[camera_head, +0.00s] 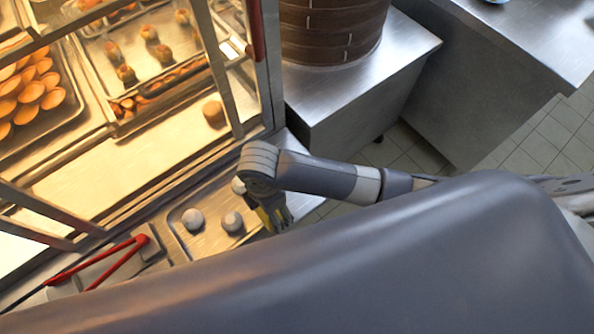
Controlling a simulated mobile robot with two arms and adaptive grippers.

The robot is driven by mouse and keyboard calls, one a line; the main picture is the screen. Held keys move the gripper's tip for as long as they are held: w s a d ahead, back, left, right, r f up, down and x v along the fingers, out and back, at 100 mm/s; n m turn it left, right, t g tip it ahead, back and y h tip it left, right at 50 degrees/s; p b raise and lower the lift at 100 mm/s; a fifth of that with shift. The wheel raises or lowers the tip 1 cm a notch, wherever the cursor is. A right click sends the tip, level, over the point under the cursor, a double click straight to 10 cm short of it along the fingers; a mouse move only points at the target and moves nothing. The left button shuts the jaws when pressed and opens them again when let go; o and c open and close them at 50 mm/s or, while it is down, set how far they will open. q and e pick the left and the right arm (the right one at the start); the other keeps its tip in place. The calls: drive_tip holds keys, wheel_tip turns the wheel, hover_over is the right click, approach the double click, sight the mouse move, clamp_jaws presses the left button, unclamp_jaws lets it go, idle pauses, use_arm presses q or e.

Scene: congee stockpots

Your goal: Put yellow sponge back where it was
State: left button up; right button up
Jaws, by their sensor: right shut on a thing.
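My right gripper (274,220) is low at the centre, beside the right end of a metal tray with pale round balls. It points down and is shut on the yellow sponge (263,216). Only a thin yellow strip of the sponge shows between the dark fingers; the rest is hidden by the gripper and arm. I cannot tell whether the sponge touches the surface below. My left gripper is not in view.
The metal tray (209,247) holds pale balls (232,222). Red-handled tongs (118,246) lie left of it. A lit glass cabinet (220,75) with buns stands behind. A stacked steamer (333,30) stands on a steel counter (395,42). Tiled floor shows at right.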

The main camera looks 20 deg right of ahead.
drive_tip(key=shift+w+d+f, duration=0.2)
drive_tip(key=shift+w, duration=0.05)
drive_tip(key=w+d, duration=0.3)
drive_tip(key=w+d+f, duration=0.1)
drive_tip(key=w+d, duration=0.2)
drive_tip(key=w, duration=0.1)
drive_tip(key=w+d+p, duration=0.1)
drive_tip(key=w+d, duration=0.2)
drive_tip(key=shift+w+d+f, duration=0.15)
drive_tip(key=shift+w+d, duration=0.1)
drive_tip(key=shift+d, duration=0.15)
drive_tip(key=shift+w+d, duration=0.4)
wheel_tip(320, 180, down, 3)
drive_tip(key=shift+s+a, duration=0.1)
drive_tip(key=shift+f, duration=0.3)
drive_tip(key=shift+f, duration=0.1)
drive_tip(key=o, duration=1)
drive_tip(key=shift+o, duration=0.2)
